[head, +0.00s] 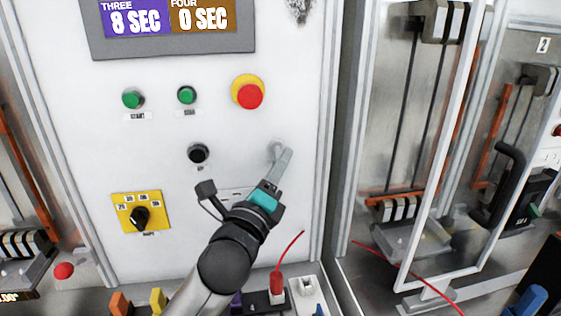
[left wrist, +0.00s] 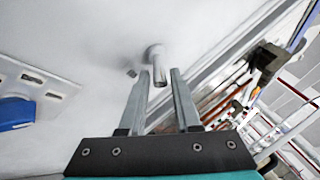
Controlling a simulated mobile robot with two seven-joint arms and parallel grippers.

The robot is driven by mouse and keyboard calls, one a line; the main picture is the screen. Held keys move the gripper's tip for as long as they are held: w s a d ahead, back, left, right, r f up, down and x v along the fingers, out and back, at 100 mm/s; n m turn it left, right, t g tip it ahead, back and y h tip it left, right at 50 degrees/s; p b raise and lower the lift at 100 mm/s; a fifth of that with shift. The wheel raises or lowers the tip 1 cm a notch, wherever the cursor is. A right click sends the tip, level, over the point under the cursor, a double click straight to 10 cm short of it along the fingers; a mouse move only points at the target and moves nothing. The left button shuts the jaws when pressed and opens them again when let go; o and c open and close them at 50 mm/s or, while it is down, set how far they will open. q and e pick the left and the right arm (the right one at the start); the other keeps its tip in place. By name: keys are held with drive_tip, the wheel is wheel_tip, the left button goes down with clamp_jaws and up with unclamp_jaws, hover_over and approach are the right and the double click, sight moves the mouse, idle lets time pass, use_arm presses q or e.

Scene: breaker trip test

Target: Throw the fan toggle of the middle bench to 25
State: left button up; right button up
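A small metal lever (head: 276,147) stands out from the white panel of the bench, right of the black round socket. It is partly hidden by my left gripper (head: 284,158). In the left wrist view the lever (left wrist: 158,66) shows as a short round metal rod between the fingertips of my left gripper (left wrist: 159,74). The fingers are apart, with a gap on both sides of the rod. A yellow plate (head: 159,198) with a black rotary knob (head: 140,217) and number labels is at the panel's lower left. My right gripper is not in view.
Green buttons (head: 132,99) and a red emergency button (head: 250,96) are above. A display (head: 170,20) is at the top. A framed clear door (head: 440,150) stands open on the right. A red cable (head: 290,246) rises at the panel's foot.

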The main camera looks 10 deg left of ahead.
use_arm(q)
drive_tip(key=shift+w+d+r, duration=0.1)
drive_tip(key=shift+w, duration=0.15)
drive_tip(key=shift+c, duration=0.3)
clamp_jaws()
